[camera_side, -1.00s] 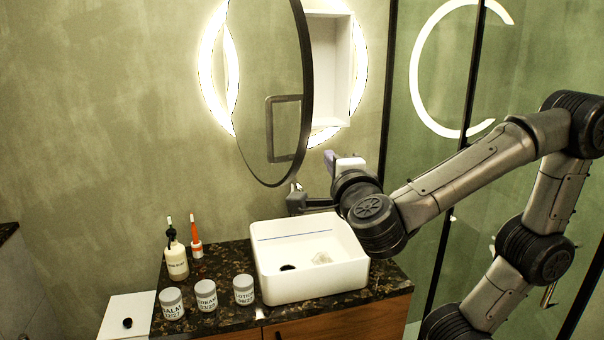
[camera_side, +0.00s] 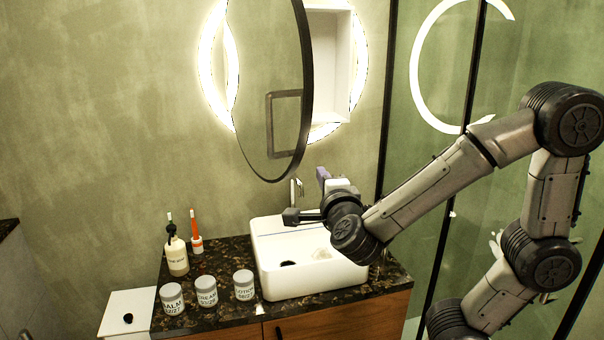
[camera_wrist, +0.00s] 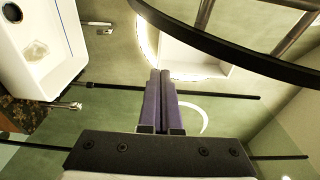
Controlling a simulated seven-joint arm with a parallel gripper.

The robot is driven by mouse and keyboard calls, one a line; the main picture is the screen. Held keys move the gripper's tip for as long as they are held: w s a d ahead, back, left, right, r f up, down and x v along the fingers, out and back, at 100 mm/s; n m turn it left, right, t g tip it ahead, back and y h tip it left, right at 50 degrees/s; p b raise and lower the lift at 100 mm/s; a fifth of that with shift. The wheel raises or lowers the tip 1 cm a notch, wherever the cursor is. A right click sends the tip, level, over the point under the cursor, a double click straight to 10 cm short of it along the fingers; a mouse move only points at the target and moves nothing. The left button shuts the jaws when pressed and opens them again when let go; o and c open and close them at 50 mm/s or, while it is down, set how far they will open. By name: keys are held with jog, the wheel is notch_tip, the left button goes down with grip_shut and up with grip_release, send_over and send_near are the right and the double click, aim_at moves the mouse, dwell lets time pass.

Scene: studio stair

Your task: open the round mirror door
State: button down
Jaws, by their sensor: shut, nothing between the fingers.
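The round mirror door (camera_side: 268,85) stands swung out from the wall in the side view, seen at a steep angle as a narrow oval with a black rim. To its right the white inside of the cabinet (camera_side: 330,75) shows, with a lit ring around it. My gripper (camera_side: 322,172) is below and right of the door's lower edge, apart from it, above the basin. In the wrist view my gripper (camera_wrist: 160,73) has its purple fingers together and empty. The black rim of the door (camera_wrist: 235,55) crosses the upper right there, with the white cabinet behind.
A white basin (camera_side: 262,270) with a faucet (camera_side: 296,188) sits on the dark counter below. A glass partition with a black frame (camera_side: 462,120) is at the right.

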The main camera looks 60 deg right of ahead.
jog(key=shift+w+a, duration=0.15)
jog(key=shift+w, duration=2.2)
jog(key=w+a+m+g+h, duration=0.1)
jog(key=w+a+g, duration=0.1)
jog(key=w+a, duration=0.4)
jog(key=shift+w+a+m, duration=0.25)
jog(key=shift+a+m, duration=0.05)
jog(key=shift+a, duration=0.7)
jog(key=shift+s, duration=0.1)
